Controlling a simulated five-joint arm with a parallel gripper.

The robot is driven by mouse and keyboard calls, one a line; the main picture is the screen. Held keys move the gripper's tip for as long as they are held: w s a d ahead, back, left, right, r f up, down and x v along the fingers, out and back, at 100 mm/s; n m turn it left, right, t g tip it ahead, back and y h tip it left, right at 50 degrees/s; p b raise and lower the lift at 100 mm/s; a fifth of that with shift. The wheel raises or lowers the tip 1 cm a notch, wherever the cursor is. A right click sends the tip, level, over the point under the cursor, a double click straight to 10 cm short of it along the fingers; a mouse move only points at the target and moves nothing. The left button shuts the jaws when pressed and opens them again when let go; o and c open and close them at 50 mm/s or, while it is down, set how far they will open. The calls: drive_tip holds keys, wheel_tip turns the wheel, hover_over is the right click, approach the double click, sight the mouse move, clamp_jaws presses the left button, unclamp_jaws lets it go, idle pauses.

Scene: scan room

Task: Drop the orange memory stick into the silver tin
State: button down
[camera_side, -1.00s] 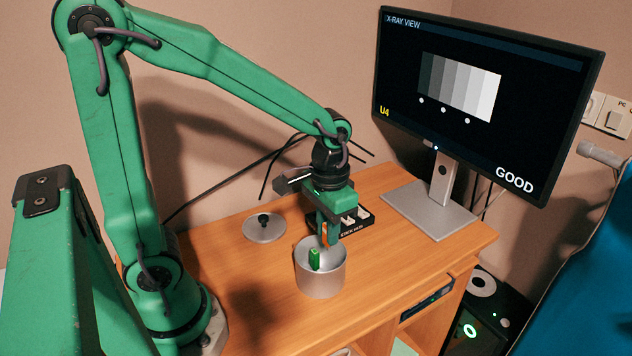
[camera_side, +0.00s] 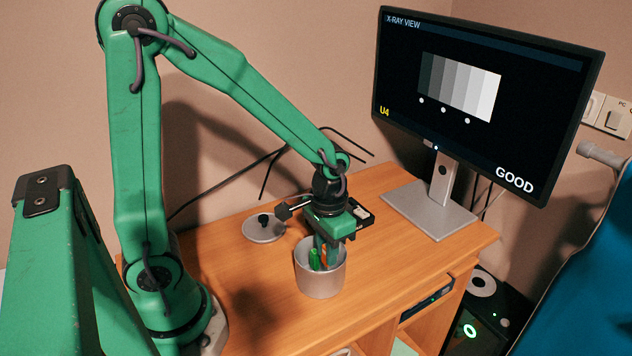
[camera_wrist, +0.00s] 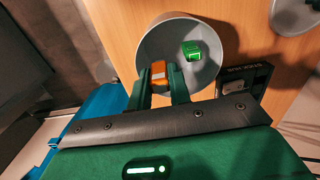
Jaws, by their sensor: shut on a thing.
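The silver tin (camera_side: 320,282) stands open on the wooden desk, and its inside shows in the wrist view (camera_wrist: 168,37). My gripper (camera_side: 325,252) points down with its fingertips inside the tin's mouth. It is shut on the orange memory stick (camera_side: 323,257), which also shows between the fingers in the wrist view (camera_wrist: 158,69). The fingers hide part of the orange stick, and I cannot tell whether it touches the tin's floor. A green memory stick (camera_side: 314,260) is in the tin, beside the orange one; it also shows in the wrist view (camera_wrist: 192,50).
A round lid (camera_side: 264,230) with a black knob lies on the desk behind the tin. A black stick holder (camera_side: 364,215) stands behind my gripper. A monitor (camera_side: 480,95) reading "GOOD" stands at the back right. The desk (camera_side: 400,270) is clear right of the tin.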

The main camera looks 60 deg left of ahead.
drive_tip(key=c, duration=1.2)
unclamp_jaws()
drive_tip(key=shift+r, duration=3.5)
drive_tip(key=shift+s+a+r, duration=0.1)
drive_tip(key=shift+s+r, duration=0.1)
drive_tip(key=shift+r, duration=0.25)
drive_tip(key=s+a+r+t, duration=0.2)
drive_tip(key=s+r+t, duration=0.3)
drive_tip(key=s+r, duration=0.2)
drive_tip(key=shift+s+a+r+t, duration=0.3)
drive_tip(key=shift+a+r, duration=0.1)
drive_tip(key=shift+r, duration=0.2)
